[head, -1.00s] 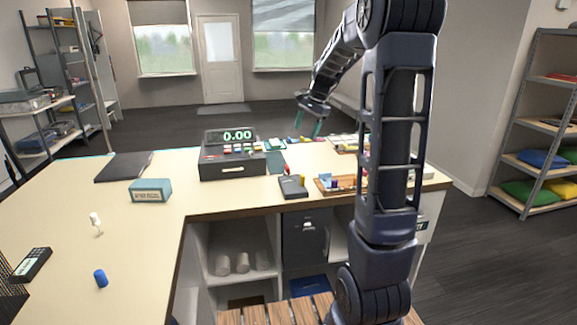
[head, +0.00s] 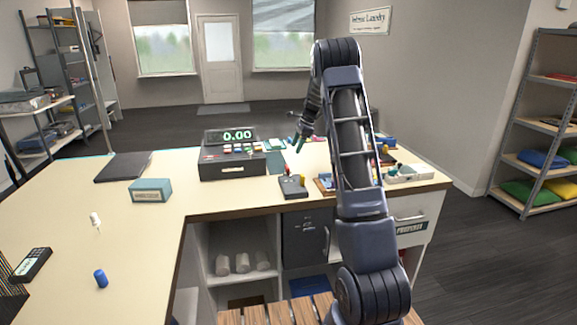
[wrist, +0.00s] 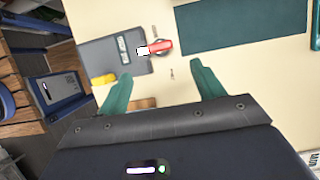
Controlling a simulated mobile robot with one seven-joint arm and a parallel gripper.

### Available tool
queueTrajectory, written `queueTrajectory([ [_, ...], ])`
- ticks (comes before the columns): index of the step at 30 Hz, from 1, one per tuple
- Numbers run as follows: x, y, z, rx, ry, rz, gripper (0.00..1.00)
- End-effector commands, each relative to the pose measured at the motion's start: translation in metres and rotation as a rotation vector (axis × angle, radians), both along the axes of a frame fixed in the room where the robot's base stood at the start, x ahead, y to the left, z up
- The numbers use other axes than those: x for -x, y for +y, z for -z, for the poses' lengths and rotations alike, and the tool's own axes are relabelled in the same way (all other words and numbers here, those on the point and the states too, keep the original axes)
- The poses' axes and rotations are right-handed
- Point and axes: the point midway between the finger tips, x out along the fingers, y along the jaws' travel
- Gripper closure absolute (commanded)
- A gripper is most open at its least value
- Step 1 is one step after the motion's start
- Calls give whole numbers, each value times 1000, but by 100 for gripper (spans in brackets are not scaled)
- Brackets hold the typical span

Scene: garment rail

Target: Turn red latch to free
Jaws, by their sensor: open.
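The red latch (wrist: 158,47) has a red lever with a white end. In the wrist view it lies across the right edge of a dark grey box (wrist: 104,50), over a round dark pivot. In the head view the latch (head: 286,170) is a small red piece at the far edge of the grey box (head: 293,188). My gripper (head: 300,143) is above the counter, behind the box. Its green fingers are spread and empty in the wrist view (wrist: 161,86). The latch shows beyond the gap between the fingertips, apart from both.
A yellow piece (wrist: 103,79) sits at the box's edge. A cash register (head: 232,162) stands left of the box. A dark green mat (wrist: 243,26) lies near the latch. A wooden tray (head: 325,185) and a white tray (head: 412,174) are to the right.

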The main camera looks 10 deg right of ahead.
Motion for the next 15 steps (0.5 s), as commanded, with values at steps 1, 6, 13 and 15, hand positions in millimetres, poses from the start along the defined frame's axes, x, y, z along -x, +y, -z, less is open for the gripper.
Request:
queueTrajectory([
  [1, 0, 1, 4, -1, 2, 0, 33],
  [6, 1, 10, 23, -1, 4, -2, 33],
  [13, 1, 25, 60, 0, 4, -2, 33],
  [15, 1, 29, 69, -1, 2, -2, 33],
])
